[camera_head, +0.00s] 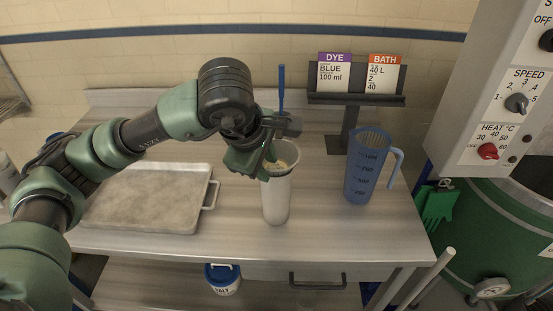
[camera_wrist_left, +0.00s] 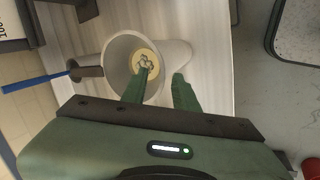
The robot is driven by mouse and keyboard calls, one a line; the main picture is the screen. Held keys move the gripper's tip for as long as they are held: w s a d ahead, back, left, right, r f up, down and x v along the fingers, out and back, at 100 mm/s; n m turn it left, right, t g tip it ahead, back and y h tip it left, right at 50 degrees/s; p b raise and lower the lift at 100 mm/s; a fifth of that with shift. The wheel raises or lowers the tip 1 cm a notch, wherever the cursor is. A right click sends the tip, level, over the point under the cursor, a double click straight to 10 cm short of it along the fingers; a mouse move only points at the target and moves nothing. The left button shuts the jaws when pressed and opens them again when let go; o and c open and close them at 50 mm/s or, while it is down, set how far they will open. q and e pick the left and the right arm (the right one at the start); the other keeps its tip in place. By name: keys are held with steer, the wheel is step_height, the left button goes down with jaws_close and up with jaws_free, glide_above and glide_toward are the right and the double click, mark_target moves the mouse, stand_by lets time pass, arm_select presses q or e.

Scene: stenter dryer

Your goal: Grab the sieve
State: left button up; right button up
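My left gripper (camera_head: 262,165) is at the top of a white cylindrical container (camera_head: 276,200) standing on the metal table. A pale conical bowl, seemingly the sieve (camera_head: 289,153), sits at the container's top. In the left wrist view the sieve (camera_wrist_left: 112,57) shows a round yellowish bottom with a dark pattern. A blue rod (camera_head: 281,85), seemingly its handle, stands behind my gripper; it also shows in the wrist view (camera_wrist_left: 30,83) beside a dark block at the rim. My left gripper (camera_wrist_left: 162,75) is open, one finger over the bowl, the other outside its wall. My right gripper is not in view.
A blue measuring jug (camera_head: 365,178) stands to the right. A metal tray (camera_head: 150,195) lies at left. A sign stand (camera_head: 352,100) with two cards is behind. The control panel (camera_head: 495,100) and green machine (camera_head: 490,240) border the table's right side.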

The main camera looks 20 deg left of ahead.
arm_select(q)
steer(key=shift+x, duration=1)
jaws_close()
stand_by(0.7)
